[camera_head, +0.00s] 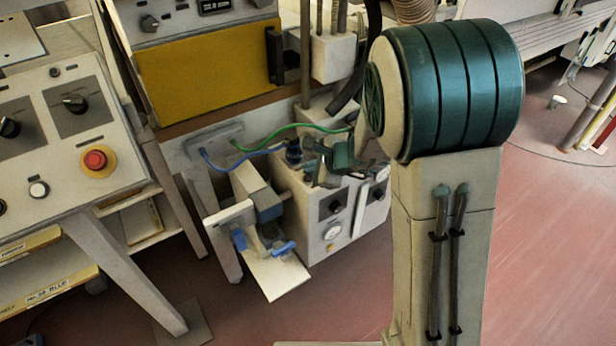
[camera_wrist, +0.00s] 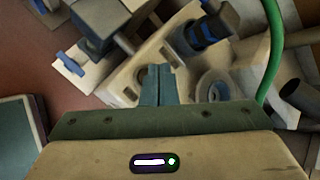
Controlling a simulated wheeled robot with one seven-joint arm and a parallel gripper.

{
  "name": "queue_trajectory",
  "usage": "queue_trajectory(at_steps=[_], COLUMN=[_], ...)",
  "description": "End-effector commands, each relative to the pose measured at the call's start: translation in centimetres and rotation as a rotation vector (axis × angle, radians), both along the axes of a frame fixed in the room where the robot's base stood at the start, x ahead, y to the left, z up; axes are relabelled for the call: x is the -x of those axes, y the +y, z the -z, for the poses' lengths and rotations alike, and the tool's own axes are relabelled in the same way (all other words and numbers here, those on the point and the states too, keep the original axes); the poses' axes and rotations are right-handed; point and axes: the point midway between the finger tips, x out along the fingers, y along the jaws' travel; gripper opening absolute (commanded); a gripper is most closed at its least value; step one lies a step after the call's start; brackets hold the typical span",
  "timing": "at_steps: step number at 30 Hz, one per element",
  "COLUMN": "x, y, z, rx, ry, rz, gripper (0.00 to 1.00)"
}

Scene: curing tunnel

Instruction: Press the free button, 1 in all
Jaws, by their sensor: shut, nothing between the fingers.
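My gripper (camera_wrist: 159,72) is shut and empty in the wrist view, its two dark green fingers together over a pale box. In the head view, dark green parts that look like my gripper (camera_head: 322,168) are above the pale box with a gauge, partly hidden by my arm. On the sloping panel at the left are a red mushroom button (camera_head: 95,159) on a yellow ring and a white button (camera_head: 39,189). My gripper is far to the right of both. I cannot tell which button is the free one.
The pale box (camera_head: 314,233) carries dark knobs and a round gauge. A white-and-blue fixture (camera_head: 266,240) stands beside it. Green (camera_head: 290,129) and blue (camera_head: 243,161) hoses cross close to my gripper. A yellow-fronted cabinet (camera_head: 207,75) is behind. Open red floor (camera_head: 555,230) lies right.

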Motion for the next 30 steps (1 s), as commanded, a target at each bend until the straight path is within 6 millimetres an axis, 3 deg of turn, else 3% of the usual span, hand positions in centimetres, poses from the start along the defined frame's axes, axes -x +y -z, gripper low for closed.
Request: queue_trajectory(at_steps=[16,30], x=[0.0,0.0], y=[0.0,0.0], z=[-4.9,-5.0], rx=[-0.002,0.000], ry=[0.000,0.000], rz=[0.001,0.000], gripper=[0.00,0.00])
